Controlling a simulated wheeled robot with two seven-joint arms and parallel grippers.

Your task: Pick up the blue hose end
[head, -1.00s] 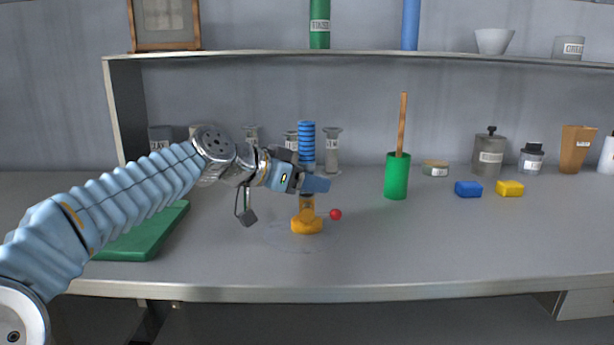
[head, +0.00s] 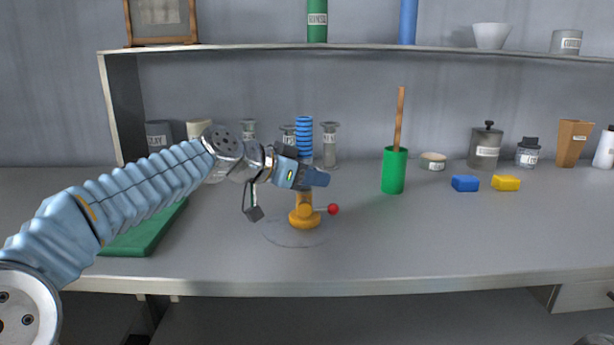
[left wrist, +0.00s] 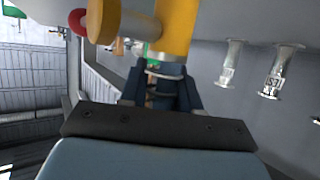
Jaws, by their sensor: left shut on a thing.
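The blue ribbed hose end (head: 304,135) stands upright above an orange valve (head: 304,217) with a red ball on its lever. My left gripper (head: 314,177) reaches in from the left at the lower part of the hose, just above the valve body, and is shut on it. The gripper hides that stretch in the head view. In the left wrist view, the dark fingers (left wrist: 164,80) close on the hose end (left wrist: 163,96), next to a metal ring and the yellow valve body (left wrist: 172,35). My right gripper is not in view.
A green cylinder with a wooden stick (head: 394,172) stands to the right, with a blue block (head: 465,184) and a yellow block (head: 506,184) beyond. A green board (head: 145,238) lies left under my arm. Glass jars (head: 330,147) stand behind. The front right of the bench is clear.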

